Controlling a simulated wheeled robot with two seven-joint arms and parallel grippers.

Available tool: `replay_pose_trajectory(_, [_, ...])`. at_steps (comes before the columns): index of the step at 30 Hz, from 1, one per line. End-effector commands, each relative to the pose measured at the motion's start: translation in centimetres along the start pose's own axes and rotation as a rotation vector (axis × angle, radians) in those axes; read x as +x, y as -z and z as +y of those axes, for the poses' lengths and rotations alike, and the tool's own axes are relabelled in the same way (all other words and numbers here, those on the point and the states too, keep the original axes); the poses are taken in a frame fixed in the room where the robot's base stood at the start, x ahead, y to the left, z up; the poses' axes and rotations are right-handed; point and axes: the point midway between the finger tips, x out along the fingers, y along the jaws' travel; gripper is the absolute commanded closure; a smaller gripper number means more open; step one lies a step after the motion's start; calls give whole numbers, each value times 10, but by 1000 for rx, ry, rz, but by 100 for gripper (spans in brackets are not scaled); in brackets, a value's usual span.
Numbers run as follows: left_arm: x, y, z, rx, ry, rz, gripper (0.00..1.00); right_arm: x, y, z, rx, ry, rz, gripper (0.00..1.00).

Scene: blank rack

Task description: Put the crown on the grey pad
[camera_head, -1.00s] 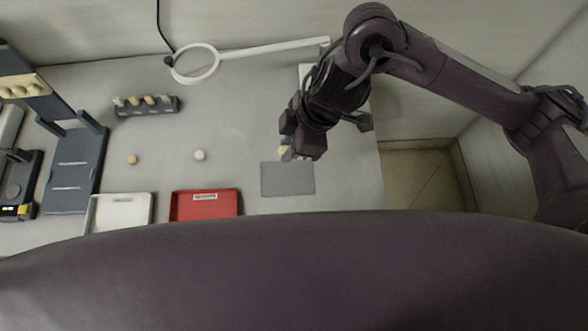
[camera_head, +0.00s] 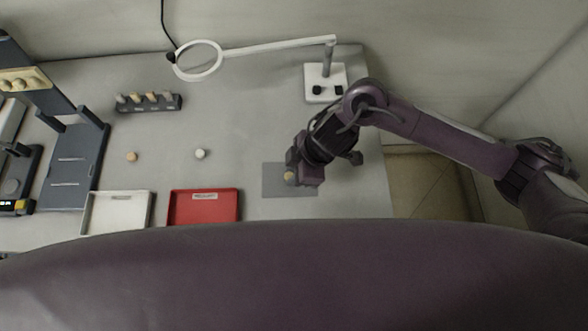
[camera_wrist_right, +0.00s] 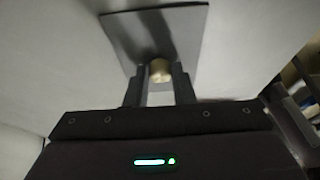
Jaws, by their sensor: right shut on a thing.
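The grey pad (camera_head: 272,190) lies flat on the table, right of the red tray; it also shows in the right wrist view (camera_wrist_right: 190,25). My right gripper (camera_head: 296,178) is over the pad and partly covers it. It is shut on a small yellowish crown (camera_head: 289,176), which sits between the fingertips in the right wrist view (camera_wrist_right: 160,71). I cannot tell whether the crown touches the pad. My left gripper is not in view.
A red tray (camera_head: 204,221) and a white tray (camera_head: 118,226) stand at the table's front. An orange piece (camera_head: 132,157) and a pale piece (camera_head: 200,154) lie behind them. A small rack (camera_head: 148,109) with several pieces and a ring lamp (camera_head: 199,77) stand farther back.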

Motion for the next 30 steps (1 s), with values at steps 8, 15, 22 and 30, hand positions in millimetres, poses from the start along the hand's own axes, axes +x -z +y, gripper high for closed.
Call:
replay_pose_trajectory(8, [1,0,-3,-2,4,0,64,2,-1,0,0,0,0,72])
replay_pose_trajectory(15, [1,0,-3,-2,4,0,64,2,-1,0,0,0,0,56])
replay_pose_trajectory(22, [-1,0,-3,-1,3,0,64,-2,1,0,-2,-1,1,56])
replay_pose_trajectory(30, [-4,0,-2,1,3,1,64,-48,1,2,-3,-5,1,56])
